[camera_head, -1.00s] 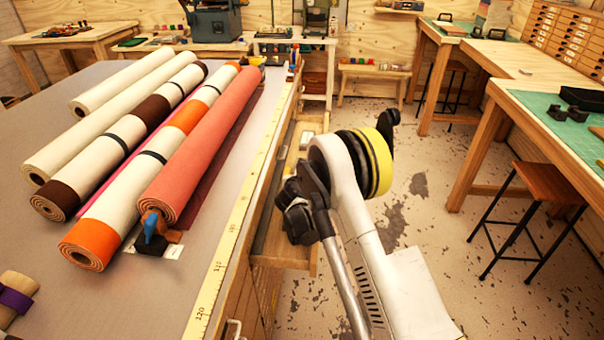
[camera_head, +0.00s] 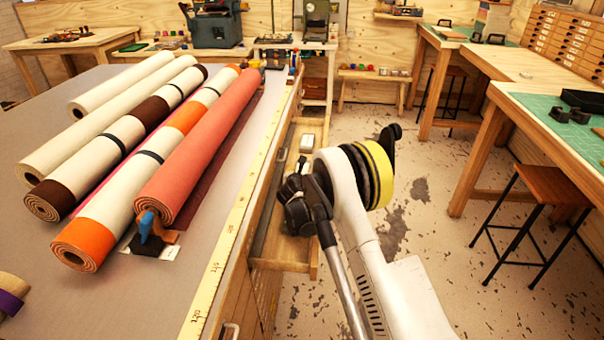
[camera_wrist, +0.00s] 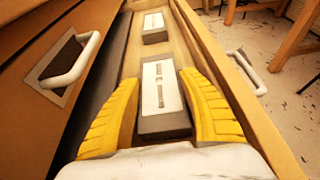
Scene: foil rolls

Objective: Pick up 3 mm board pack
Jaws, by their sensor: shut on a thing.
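A dark grey pack with a white label (camera_wrist: 164,98) lies in the open drawer, between the yellow fingers of my gripper (camera_wrist: 159,82) in the wrist view. The gripper is shut on this board pack, one finger along each long side. The print on the label is too small to read, so I cannot confirm the 3 mm marking. A second similar pack (camera_wrist: 154,27) lies farther along the drawer; it also shows in the head view (camera_head: 307,143). In the head view my wrist is over the drawer, and the fingers and held pack are hidden.
The wooden drawer (camera_head: 270,258) is pulled out from the grey-topped table (camera_head: 130,300), and its side walls flank my gripper. A drawer handle (camera_wrist: 72,62) is to the left in the wrist view. Several rolls lie on the table. A stool (camera_head: 548,190) stands at right.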

